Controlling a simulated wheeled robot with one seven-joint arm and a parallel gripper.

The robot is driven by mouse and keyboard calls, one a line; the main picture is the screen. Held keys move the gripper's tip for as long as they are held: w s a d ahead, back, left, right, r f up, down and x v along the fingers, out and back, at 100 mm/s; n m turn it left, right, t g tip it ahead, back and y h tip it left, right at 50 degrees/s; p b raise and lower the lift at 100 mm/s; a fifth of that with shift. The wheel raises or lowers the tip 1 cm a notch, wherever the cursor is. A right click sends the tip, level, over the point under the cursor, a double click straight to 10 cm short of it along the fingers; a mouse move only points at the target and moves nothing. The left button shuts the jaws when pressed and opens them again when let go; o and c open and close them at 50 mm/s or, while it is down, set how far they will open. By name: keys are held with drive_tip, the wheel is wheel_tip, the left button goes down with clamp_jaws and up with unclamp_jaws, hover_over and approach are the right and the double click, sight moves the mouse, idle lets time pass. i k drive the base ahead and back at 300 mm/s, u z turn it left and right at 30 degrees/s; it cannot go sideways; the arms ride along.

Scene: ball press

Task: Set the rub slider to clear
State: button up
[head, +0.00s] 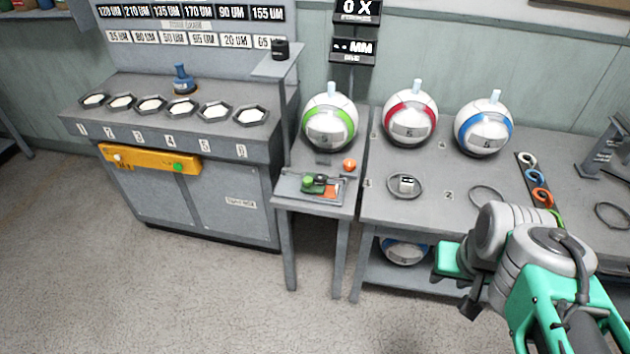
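A small grey panel (297,189) lies on the narrow table in the middle. It carries a green knob (308,181), a dark part beside it, and a green and orange-red area (329,190). This looks like the rub slider, but its labels are too small to read, so I cannot tell its setting. My gripper (455,283) is at the lower right, in front of the right-hand table and well apart from the panel. It is partly hidden by my own arm, and I cannot tell whether its fingers are open or shut.
An orange ball (349,165) sits just behind the panel. A white-and-green ball (330,124) stands further back, with red (410,116) and blue (483,127) banded balls to the right. A grey cabinet (220,190) stands left. The floor in front is clear.

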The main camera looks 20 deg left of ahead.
sight(308, 186)
drive_tip(key=z, duration=0.15)
drive_tip(key=k, duration=0.4)
drive_tip(key=u, duration=1.15)
drive_tip(key=i, duration=1.25)
drive_tip(key=z, duration=0.3)
